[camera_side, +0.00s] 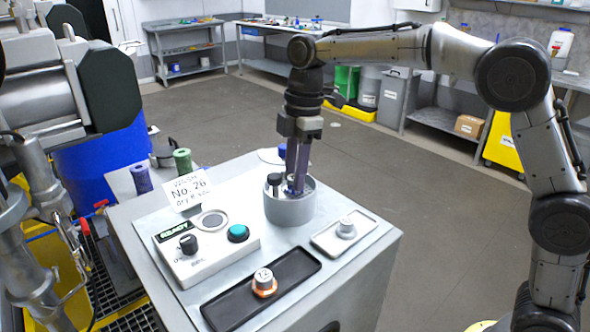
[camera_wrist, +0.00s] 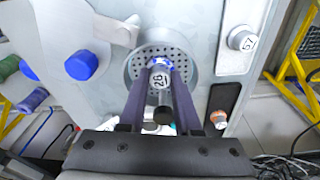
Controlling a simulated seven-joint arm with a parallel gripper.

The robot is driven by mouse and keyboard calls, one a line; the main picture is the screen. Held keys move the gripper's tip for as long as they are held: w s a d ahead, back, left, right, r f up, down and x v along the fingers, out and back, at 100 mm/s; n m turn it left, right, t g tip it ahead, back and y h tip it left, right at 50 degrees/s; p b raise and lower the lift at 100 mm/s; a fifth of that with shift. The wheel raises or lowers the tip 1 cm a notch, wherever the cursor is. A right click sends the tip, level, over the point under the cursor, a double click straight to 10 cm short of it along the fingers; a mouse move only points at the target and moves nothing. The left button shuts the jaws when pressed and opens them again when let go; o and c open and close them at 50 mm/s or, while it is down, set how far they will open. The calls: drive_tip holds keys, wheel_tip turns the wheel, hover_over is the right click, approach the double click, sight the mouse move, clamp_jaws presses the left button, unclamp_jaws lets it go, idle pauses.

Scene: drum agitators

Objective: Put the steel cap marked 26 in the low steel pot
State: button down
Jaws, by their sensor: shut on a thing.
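A low grey steel pot (camera_side: 290,209) stands near the back of the light mat on the bench. In the wrist view its floor (camera_wrist: 140,65) is full of small holes. My gripper (camera_side: 296,185) points down with its fingertips inside the pot's mouth. In the wrist view my gripper (camera_wrist: 160,72) is shut on a steel cap (camera_wrist: 160,82) with a blue ring; its mark looks like 26, seen upside down. The blue also shows low between the fingers in the side view. I cannot tell whether the cap touches the pot's floor.
A dark-topped post (camera_side: 274,180) stands at the pot's left. A white control box (camera_side: 205,250) with knob, green button and "No. 26" card (camera_side: 188,191) is left.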

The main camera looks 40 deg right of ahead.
drive_tip(key=c, duration=0.5)
unclamp_jaws()
drive_tip(key=o, duration=0.3)
drive_tip(key=shift+r, duration=0.1)
idle(0.4)
drive_tip(key=shift+r, duration=3.65)
